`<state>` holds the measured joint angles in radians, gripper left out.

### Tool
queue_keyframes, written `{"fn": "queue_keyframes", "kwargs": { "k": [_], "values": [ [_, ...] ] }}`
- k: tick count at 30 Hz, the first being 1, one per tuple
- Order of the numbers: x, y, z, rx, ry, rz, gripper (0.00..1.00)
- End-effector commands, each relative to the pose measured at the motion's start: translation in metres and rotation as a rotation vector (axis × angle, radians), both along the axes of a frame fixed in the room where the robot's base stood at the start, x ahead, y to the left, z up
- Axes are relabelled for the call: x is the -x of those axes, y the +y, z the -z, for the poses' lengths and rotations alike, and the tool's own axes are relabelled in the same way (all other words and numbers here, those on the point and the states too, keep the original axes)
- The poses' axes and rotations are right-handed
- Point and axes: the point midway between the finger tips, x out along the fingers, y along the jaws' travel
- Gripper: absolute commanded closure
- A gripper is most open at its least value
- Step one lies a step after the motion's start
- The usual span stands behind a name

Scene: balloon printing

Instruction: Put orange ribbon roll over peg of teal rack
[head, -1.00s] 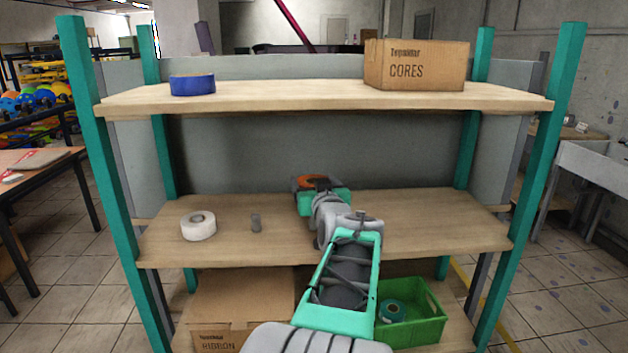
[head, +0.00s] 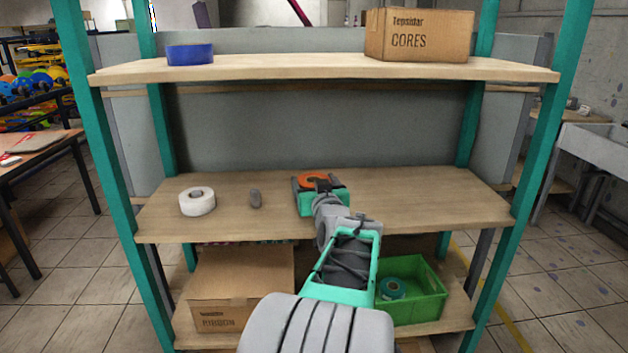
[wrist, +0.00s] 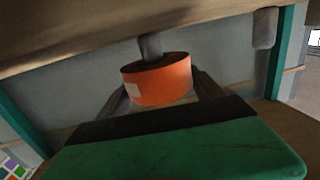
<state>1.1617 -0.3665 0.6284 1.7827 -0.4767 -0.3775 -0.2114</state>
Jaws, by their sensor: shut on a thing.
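The orange ribbon roll (head: 314,178) is held flat between the fingers of my gripper (head: 318,183), above the middle shelf of the teal rack (head: 420,215). In the wrist view the picture is upside down: the shelf (wrist: 70,35) is at the top and the orange roll (wrist: 165,82) sits between the gripper fingers (wrist: 160,90). A grey peg (wrist: 150,45) runs from the shelf to the roll's hole and appears to enter it; how deep is hidden. A gap shows between roll and shelf. Another grey peg (head: 255,199) stands bare to the left.
A white roll (head: 197,202) lies on the middle shelf at left. A blue roll (head: 190,55) and a CORES box (head: 418,36) are on the top shelf. A RIBBON box (head: 240,285) and a green crate (head: 425,305) holding a teal roll (head: 392,288) are below.

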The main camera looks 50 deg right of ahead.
Motion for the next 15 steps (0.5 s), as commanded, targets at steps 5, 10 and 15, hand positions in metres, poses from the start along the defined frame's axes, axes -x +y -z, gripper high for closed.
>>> {"fn": "queue_keyframes", "kwargs": {
  "k": [5,10,15],
  "values": [
    [0.0,0.0,0.014,0.001,0.0,0.0,0.73],
    [0.0,0.0,0.023,0.001,0.0,-0.001,0.73],
    [0.0,0.0,0.027,0.001,0.0,-0.001,0.73]
  ]
}}
